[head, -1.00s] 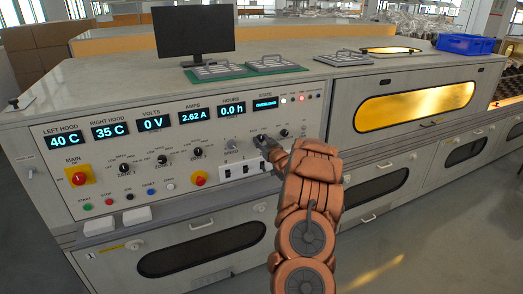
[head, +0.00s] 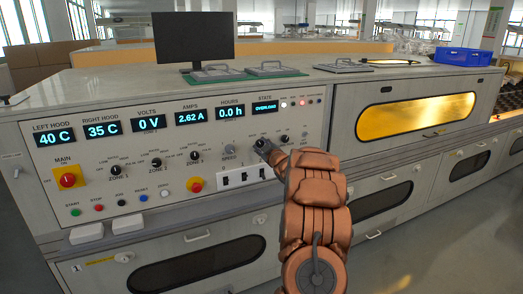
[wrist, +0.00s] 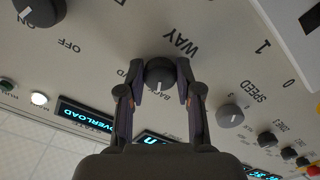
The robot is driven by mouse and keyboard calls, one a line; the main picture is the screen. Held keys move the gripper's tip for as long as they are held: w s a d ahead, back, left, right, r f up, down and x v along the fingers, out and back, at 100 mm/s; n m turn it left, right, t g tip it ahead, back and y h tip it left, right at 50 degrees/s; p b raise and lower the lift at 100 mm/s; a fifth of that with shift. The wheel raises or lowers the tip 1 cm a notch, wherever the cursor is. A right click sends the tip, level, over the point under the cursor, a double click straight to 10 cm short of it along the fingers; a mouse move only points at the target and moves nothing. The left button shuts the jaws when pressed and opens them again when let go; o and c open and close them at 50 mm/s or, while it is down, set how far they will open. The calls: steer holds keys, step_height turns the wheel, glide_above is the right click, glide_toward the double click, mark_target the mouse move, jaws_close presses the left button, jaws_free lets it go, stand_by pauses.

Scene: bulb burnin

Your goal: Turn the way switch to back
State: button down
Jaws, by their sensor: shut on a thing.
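The way switch (wrist: 160,72) is a round dark knob on the pale control panel, under the printed word WAY in the wrist view. The fingers cover the panel to both sides of the knob. In the head view my gripper (head: 264,149) is at the right part of the panel and mostly hides the switch.
The speed knob (wrist: 229,116) is close beside my gripper, and another dark knob (wrist: 40,10) is on its other side. The state display (head: 265,107) reads OVERLOAD. Open floor lies to the right.

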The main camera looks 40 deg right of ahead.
stand_by(0.4)
steer(key=c, duration=0.8)
jaws_free()
steer(key=shift+o, duration=0.2)
steer(key=v, duration=1.2)
